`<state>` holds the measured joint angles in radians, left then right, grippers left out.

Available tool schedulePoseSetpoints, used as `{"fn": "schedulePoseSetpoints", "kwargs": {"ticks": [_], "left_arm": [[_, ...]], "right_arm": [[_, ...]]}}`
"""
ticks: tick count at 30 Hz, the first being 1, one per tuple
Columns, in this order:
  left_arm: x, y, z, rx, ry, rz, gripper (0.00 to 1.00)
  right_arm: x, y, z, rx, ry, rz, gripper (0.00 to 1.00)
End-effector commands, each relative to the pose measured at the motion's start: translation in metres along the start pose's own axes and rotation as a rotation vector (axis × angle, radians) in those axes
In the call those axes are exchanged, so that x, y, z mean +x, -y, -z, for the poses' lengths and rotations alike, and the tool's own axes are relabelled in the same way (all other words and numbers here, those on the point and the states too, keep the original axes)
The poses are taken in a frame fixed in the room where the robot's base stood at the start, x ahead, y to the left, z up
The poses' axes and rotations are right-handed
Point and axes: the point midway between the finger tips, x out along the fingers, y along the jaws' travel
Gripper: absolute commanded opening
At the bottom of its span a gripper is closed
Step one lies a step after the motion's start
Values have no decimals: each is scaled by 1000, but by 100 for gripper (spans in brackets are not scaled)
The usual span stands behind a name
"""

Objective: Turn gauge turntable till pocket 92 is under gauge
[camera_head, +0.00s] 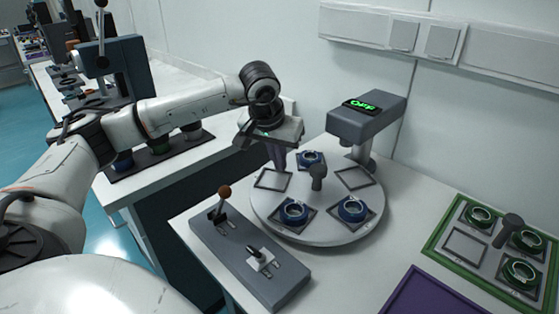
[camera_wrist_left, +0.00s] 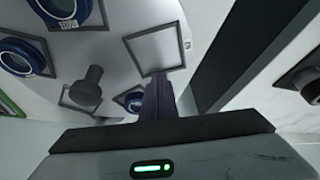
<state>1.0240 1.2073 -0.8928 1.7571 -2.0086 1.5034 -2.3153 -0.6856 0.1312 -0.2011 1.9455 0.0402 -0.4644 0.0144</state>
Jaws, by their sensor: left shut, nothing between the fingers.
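The gauge turntable (camera_head: 268,212) is a round pale disc with square pockets and a dark centre knob (camera_head: 318,177). Blue rings sit in the back pocket (camera_head: 311,158), front-left pocket (camera_head: 294,212) and front-right pocket (camera_head: 352,209). The left pocket (camera_head: 273,179) and right pocket (camera_head: 353,178) are empty. The grey gauge (camera_head: 368,117) stands behind the disc; its display reads OFF. My left gripper (camera_head: 280,163) is shut and empty, pointing down at the disc's back-left side. In the left wrist view its fingers (camera_wrist_left: 157,98) overlap an empty pocket's edge; contact is unclear.
A grey control box (camera_head: 235,250) with a brown-knobbed lever (camera_head: 224,192) and a smaller switch (camera_head: 257,255) stands at front left. A green-edged tray (camera_head: 441,230) with green rings and a purple mat (camera_head: 435,295) lie at right. A wall is close behind.

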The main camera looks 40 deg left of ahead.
Motion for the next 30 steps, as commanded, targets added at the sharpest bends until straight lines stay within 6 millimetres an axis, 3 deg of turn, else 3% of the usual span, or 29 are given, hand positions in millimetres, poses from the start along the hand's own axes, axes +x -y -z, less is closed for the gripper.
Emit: {"fn": "schedulePoseSetpoints", "kwargs": {"ticks": [30], "left_arm": [[3, 1, 6, -2, 2, 2, 0]], "right_arm": [[-2, -1, 1, 2, 1, -3, 0]]}}
